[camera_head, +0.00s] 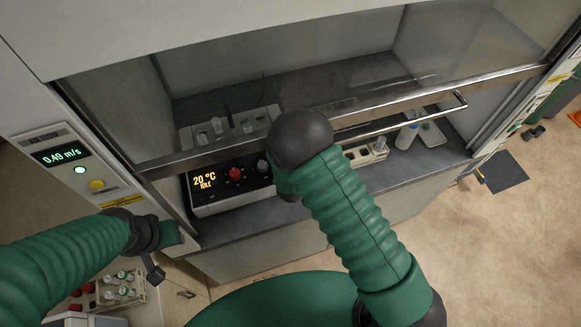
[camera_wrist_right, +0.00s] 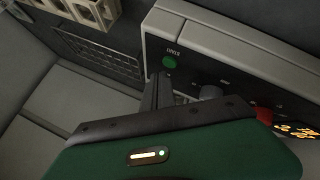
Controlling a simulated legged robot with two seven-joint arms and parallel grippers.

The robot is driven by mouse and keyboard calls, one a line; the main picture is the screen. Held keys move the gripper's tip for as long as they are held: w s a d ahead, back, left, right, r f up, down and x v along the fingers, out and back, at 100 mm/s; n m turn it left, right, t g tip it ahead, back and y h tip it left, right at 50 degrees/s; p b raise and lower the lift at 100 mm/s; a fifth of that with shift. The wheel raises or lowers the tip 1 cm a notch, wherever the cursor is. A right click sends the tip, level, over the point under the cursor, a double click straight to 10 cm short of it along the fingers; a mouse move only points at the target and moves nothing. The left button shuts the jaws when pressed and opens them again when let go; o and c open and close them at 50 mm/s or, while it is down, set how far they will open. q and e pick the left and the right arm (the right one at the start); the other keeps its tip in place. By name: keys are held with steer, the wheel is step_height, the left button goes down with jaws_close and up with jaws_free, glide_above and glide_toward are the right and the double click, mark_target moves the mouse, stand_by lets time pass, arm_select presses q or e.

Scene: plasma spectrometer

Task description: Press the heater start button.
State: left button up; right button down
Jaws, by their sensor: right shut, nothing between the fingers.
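The heater (camera_head: 228,190) stands at the front of the fume hood's worktop, its display reading 20 °C and IDLE. A red knob (camera_head: 235,173) and a grey knob (camera_head: 263,165) sit right of the display. The round green start button (camera_wrist_right: 169,62) shows in the right wrist view, under upside-down lettering; my right arm hides it in the head view. My right gripper (camera_wrist_right: 160,82) is shut and empty, its fingertips close to the button; I cannot tell whether they touch. My left gripper (camera_head: 160,252) is by the hood's left front corner, away from the heater; its jaw state is unclear.
The raised glass sash with its metal handle bar (camera_head: 400,119) crosses above the heater. A beige rack (camera_head: 365,154) and a bottle (camera_head: 407,135) stand to the right on the worktop. A rack of capped vials (camera_head: 122,290) is at lower left, beneath my left arm.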

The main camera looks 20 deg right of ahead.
steer(key=shift+a, duration=0.15)
stand_by(0.3)
steer(key=shift+f, duration=0.1)
steer(key=shift+f, duration=0.2)
steer(key=shift+f+b, duration=0.45)
steer(key=shift+b, duration=0.15)
stand_by(0.3)
steer(key=shift+r, duration=0.1)
steer(key=shift+r+p, duration=0.7)
steer(key=shift+r, duration=0.05)
step_height(320, 180, up, 5)
steer(key=p, duration=0.4)
steer(key=shift+r, duration=0.1)
